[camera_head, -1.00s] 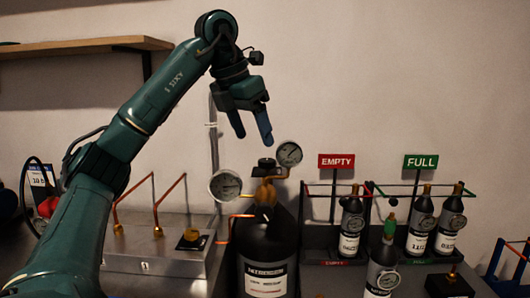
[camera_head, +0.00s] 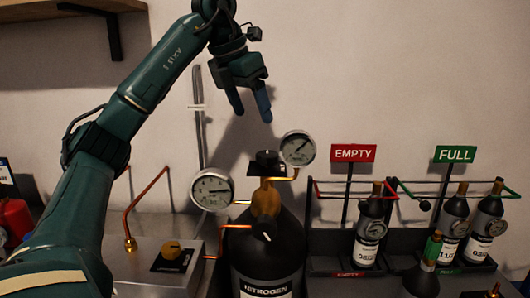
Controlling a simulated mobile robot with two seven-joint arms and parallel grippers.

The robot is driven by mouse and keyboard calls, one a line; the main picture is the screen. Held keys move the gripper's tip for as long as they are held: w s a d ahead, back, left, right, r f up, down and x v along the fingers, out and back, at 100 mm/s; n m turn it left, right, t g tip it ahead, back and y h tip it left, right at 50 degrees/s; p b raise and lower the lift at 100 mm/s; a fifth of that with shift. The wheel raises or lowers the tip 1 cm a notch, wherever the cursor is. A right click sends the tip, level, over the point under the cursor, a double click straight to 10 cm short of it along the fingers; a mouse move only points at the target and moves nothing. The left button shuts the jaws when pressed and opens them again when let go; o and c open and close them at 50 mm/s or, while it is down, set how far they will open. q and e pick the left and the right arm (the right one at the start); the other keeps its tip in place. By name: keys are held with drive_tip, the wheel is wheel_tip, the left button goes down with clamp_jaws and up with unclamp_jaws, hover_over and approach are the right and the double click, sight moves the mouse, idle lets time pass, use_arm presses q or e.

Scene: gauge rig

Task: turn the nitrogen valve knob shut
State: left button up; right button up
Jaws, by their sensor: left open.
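A black nitrogen cylinder (camera_head: 290,235) with a white NITROGEN label (camera_head: 265,287) stands at the lower middle. Its brass valve body (camera_head: 266,198) carries a black knob (camera_head: 266,163) on top. A round gauge sits on each side of it: the left gauge (camera_head: 212,190) and the right gauge (camera_head: 298,148). My left gripper (camera_head: 252,112) is open and empty, fingers pointing down. In the picture it is above the knob, apart from it; the depth between them is hard to judge. My right gripper is out of view.
A metal box (camera_head: 140,270) with an orange knob (camera_head: 172,248) and copper pipe stands at left. At right, racks with an EMPTY sign (camera_head: 353,153) and a FULL sign (camera_head: 455,154) hold dark bottles (camera_head: 370,235). A loose bottle (camera_head: 424,272) stands in front.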

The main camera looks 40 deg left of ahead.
sight(267, 154)
use_arm(q)
drive_tip(key=x, duration=1.1)
drive_tip(key=shift+c, duration=0.6)
drive_tip(key=c, duration=0.9)
